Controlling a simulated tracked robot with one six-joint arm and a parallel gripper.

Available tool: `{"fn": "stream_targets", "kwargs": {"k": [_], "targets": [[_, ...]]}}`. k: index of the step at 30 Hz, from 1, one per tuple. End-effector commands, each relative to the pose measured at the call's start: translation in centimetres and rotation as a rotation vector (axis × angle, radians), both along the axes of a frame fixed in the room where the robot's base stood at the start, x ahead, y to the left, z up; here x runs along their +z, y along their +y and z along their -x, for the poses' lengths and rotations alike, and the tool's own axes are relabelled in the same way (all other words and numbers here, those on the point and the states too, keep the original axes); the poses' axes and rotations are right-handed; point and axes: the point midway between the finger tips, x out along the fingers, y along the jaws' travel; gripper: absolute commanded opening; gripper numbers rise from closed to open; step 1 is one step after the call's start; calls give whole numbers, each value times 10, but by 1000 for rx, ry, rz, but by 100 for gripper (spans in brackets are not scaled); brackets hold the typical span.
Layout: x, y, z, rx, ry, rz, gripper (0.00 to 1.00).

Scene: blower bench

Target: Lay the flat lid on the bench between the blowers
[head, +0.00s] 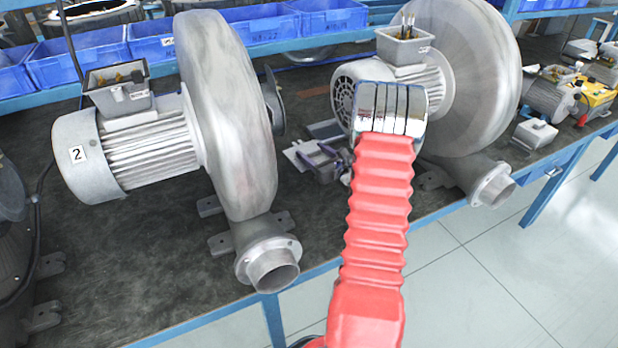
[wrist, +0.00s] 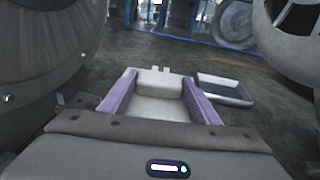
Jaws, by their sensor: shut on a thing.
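My gripper (head: 322,160) is low between the two blowers, at the end of my red arm. Its purple fingers, seen in the wrist view (wrist: 158,88), are shut on a light grey flat piece, which I take for the flat lid (wrist: 160,80). The lid's pale edge also shows in the head view (head: 299,154). I cannot tell whether it touches the bench (head: 125,245). Blower 2 (head: 232,110) stands to the left, and the other blower (head: 480,70) to the right, partly behind my arm.
A shallow dark piece with a pale rim (wrist: 227,90) lies on the bench just right of my gripper. Open terminal boxes top the left blower (head: 118,90) and right blower (head: 404,46). Blue bins (head: 80,65) line the back. Some bare bench lies between the blowers.

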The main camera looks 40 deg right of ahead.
Motion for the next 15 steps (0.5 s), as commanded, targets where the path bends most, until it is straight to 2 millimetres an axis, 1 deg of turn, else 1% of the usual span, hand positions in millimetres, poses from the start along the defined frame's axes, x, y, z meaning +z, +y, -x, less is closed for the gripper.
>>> {"fn": "stream_targets", "kwargs": {"k": [7,15], "targets": [[1,-1,2,-19,-2,-1,22],[1,0,2,-89,-3,-1,22]]}}
